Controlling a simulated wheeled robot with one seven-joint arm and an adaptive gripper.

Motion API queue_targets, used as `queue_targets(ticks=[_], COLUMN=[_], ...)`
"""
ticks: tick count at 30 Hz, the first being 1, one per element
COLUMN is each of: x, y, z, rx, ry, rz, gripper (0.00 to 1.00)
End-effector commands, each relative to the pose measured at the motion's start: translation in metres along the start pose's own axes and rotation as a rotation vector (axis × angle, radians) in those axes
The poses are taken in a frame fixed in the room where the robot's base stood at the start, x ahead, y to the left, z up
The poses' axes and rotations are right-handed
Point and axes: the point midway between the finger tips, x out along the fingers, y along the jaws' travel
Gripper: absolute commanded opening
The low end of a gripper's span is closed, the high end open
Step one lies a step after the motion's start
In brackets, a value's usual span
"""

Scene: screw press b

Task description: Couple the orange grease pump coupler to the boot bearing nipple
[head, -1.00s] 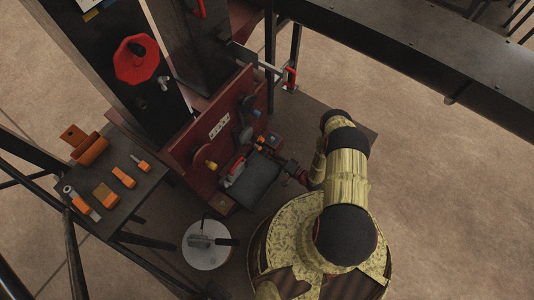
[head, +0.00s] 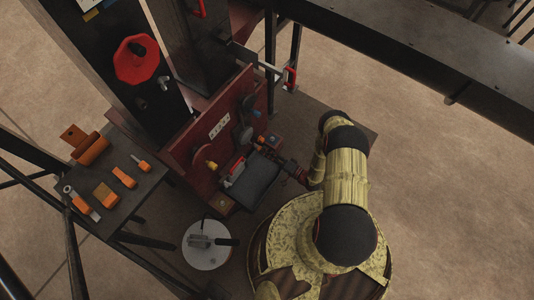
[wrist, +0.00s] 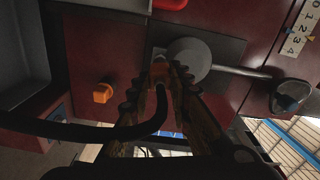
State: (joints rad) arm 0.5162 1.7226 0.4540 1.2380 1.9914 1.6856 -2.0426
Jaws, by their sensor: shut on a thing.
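The coupler's front end is close to a dark plate and a grey round part (wrist: 188,58) on the red machine. I cannot make out the boot bearing nipple; the fingers and coupler cover that spot. I cannot tell whether the coupler touches it. In the head view my gripper (head: 283,162) is at the red machine's lower front, and the coupler is too small to tell.
An orange knob (wrist: 103,93) sits on the red panel left of the fingers. A grey lever rod (wrist: 240,72) lies to the right. A white round pump lid (head: 207,260) stands below the machine. A side table (head: 130,205) holds several orange-marked tools.

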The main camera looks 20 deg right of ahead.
Motion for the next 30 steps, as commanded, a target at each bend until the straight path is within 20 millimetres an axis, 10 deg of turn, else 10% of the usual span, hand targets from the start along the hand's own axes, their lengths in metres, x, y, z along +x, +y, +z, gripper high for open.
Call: queue_targets(ticks=[30], x=[0.024], y=[0.000], z=[0.000], rx=[-0.001], ry=[0.000], rz=[-0.001], gripper=[0.00])
